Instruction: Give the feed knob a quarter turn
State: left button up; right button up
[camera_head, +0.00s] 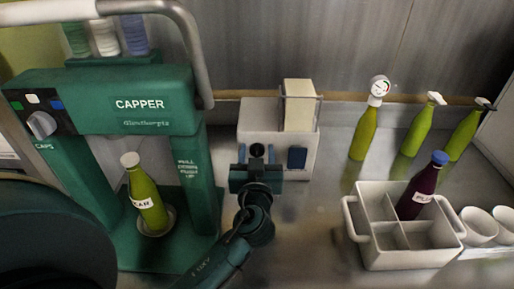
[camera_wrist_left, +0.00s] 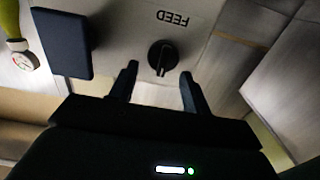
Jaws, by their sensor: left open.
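The feed knob (camera_wrist_left: 162,57) is a small black round knob with a raised grip bar, on the pale front of a box-shaped machine (camera_head: 245,125). The word FEED shows upside down beside it in the left wrist view. My left gripper (camera_wrist_left: 160,75) is open, with one fingertip on each side of the knob in that view. I see a gap between each finger and the knob, and I cannot tell how deep the fingers reach. In the head view the left gripper (camera_head: 257,172) is in front of the machine. My right gripper is not in view.
A dark blue panel (camera_wrist_left: 62,43) is beside the knob on the machine. A green capper (camera_head: 95,100) holding a green bottle (camera_head: 146,192) stands at left. A pale divided crate (camera_head: 405,258) with a dark bottle (camera_head: 418,187) is at right. Green bottles stand behind it.

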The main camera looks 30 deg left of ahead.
pick_arm(q)
jog(key=c, duration=0.9)
jog(key=shift+c, duration=0.2)
jog(key=shift+m, duration=0.3)
jog(key=m, duration=0.3)
jog(key=shift+w+d+b, duration=0.1)
jog(key=shift+d+b, duration=0.2)
jog(key=shift+b, duration=0.05)
jog(key=m, duration=0.4)
jog(key=shift+w+d+f+m, duration=0.15)
jog(key=shift+d+m, duration=0.1)
jog(key=shift+m, duration=0.15)
jog(key=shift+c, duration=0.2)
jog(key=m, duration=0.2)
jog(key=m+p, duration=0.1)
jog(key=shift+d+f+m, duration=0.15)
jog(key=shift+f+m, duration=0.05)
jog(key=shift+m, duration=0.2)
jog(key=shift+w+f+m+p, duration=0.1)
jog(key=shift+f+m+p, duration=0.15)
jog(key=shift+m, duration=0.8)
jog(key=shift+f+m+p, duration=0.1)
jog(key=shift+m+p, duration=0.1)
jog(key=shift+m, duration=0.85)
